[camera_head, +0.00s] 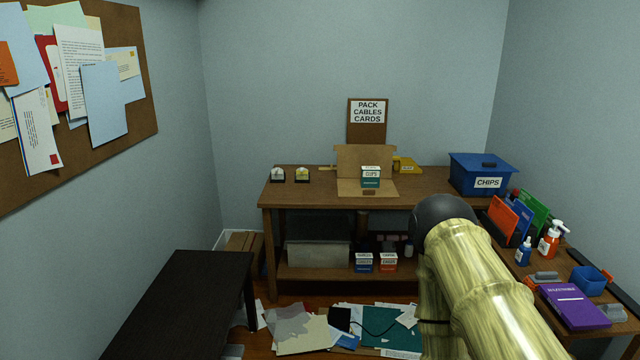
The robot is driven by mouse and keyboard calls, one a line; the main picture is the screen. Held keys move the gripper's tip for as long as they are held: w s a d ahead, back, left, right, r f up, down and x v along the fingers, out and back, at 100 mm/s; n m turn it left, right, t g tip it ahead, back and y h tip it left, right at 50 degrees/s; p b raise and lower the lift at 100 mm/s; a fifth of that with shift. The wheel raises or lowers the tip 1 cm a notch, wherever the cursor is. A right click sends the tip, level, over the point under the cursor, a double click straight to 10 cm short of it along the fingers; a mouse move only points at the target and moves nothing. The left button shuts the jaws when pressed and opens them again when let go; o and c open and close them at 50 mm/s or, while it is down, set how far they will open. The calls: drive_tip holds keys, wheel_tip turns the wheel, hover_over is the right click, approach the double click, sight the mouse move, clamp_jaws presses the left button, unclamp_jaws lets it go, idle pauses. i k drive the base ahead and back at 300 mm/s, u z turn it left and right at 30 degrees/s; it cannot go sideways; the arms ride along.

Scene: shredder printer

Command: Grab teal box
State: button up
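A small teal box (370,181) with a white upper part and a printed label stands upright on the wooden workbench (424,186) at the back. It sits in front of the raised flap of an open cardboard piece (351,187). My arm, pale yellow-green with a dark rounded joint, reaches in from the lower right and ends below and right of the teal box, well apart from it in the picture. My gripper itself does not show, and nothing is seen held.
A blue CHIPS bin (470,179) stands at the bench's right end. Blue and red labelled boxes (388,261) sit on the lower shelf. A black table (184,300) is at left, a cluttered side table at right. Papers (300,329) cover the floor in front.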

sight(371, 175)
drive_tip(key=z, duration=0.15)
drive_tip(key=i, duration=3)
drive_tip(key=z, duration=0.05)
